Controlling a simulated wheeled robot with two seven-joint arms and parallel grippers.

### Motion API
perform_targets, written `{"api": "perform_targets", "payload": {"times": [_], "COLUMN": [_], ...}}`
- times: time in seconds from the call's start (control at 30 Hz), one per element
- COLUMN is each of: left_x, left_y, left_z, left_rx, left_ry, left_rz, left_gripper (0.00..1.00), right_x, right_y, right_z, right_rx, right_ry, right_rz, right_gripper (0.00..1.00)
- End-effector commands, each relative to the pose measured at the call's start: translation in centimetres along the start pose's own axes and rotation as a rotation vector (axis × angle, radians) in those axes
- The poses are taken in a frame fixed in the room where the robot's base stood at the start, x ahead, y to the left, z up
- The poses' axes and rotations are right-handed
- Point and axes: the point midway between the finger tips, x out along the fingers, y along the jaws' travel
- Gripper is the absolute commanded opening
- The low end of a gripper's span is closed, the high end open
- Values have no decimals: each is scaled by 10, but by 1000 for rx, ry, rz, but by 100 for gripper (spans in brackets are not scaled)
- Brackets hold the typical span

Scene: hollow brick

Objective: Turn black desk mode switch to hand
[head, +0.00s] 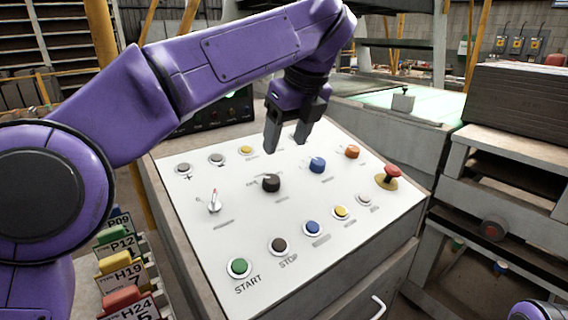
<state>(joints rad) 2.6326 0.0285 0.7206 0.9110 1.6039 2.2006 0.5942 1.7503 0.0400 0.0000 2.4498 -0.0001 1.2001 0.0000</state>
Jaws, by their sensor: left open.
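The black mode switch (271,183) is a round black knob near the middle of the white desk panel (375,215). Small lettering stands beside it, too small to read surely. My left gripper (286,140) hangs from the purple arm above the panel, pointing down. Its two dark fingers are apart with nothing between them, and they appear just behind and above the black knob, not touching it. Of my right arm only a purple piece shows at the bottom right corner; its gripper is out of view.
A blue knob (317,165) and an orange button (351,152) sit right of the black one. A red emergency button (391,175) stands at the right edge. A red-tipped lever (214,202) is at left. Several buttons, with green START (239,268), line the front.

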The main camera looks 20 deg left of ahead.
Motion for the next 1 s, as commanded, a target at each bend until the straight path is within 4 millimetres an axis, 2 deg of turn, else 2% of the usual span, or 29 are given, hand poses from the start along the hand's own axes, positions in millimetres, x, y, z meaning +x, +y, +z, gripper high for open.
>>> {"api": "perform_targets", "payload": {"times": [0.2,0.4,0.53,0.8,0.83,0.97,1.0], "left_x": [48,92,104,106,106,106,106], "left_y": [0,-6,-8,-8,-8,-8,-8], "left_z": [-2,1,2,2,2,2,2], "left_rx": [5,7,6,6,7,7,7], "left_ry": [2,5,4,4,4,4,4], "left_rz": [1,7,6,5,5,5,5], "left_gripper": [63,63,63,63,57,15,9], "right_x": [15,19,20,20,20,20,20], "right_y": [-1,-1,-2,-2,-2,-2,-2], "right_z": [7,8,8,8,8,8,8], "right_rx": [-1,-1,0,0,0,0,0], "right_ry": [-2,-1,0,-1,-1,0,0], "right_rz": [1,1,0,0,0,0,0], "right_gripper": [0,0,0,0,0,0,0]}}
